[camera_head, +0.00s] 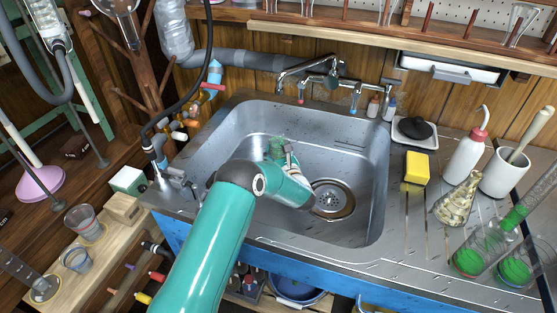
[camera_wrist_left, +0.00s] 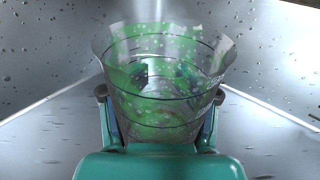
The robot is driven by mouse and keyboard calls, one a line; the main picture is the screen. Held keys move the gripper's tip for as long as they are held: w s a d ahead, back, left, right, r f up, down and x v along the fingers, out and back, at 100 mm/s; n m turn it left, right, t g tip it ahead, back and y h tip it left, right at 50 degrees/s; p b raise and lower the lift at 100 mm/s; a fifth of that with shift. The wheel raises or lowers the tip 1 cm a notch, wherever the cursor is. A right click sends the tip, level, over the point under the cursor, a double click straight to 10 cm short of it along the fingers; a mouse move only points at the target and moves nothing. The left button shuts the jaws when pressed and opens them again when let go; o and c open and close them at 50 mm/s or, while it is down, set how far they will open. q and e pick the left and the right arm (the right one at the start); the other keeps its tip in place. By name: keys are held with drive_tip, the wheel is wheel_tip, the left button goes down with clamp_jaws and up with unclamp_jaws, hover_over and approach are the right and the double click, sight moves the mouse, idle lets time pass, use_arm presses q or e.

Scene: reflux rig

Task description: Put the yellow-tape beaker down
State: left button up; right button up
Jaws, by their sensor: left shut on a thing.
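My left gripper (camera_head: 286,153) is down inside the metal sink (camera_head: 352,160), shut on a clear beaker (camera_head: 276,147) with green smears or liquid. In the left wrist view this beaker (camera_wrist_left: 165,85) sits mouth-up between the two fingers, with dark lines around its wall. I see no yellow tape on the visible side. A pale vertical streak shows above its mouth; I cannot tell whether it is water. Sink walls and droplets lie behind it. Whether the beaker touches the sink floor cannot be told. My right gripper is not in view.
The drain (camera_head: 331,200) lies right of the gripper. A tap (camera_head: 331,80) hangs over the sink's back. A yellow sponge (camera_head: 417,168), a wash bottle (camera_head: 468,152) and glassware with green inside (camera_head: 470,262) crowd the right counter. Small beakers (camera_head: 84,224) stand on a wooden bench at left.

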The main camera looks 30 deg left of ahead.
use_arm(q)
drive_tip(key=shift+f, duration=1.75)
drive_tip(key=shift+f, duration=0.1)
drive_tip(key=o, duration=1.4)
drive_tip(key=shift+b, duration=0.3)
drive_tip(key=shift+d, duration=0.1)
drive_tip(key=v, duration=0.7)
drive_tip(key=shift+s+d+p, duration=0.1)
drive_tip(key=shift+s+p, duration=0.05)
drive_tip(key=shift+p, duration=0.2)
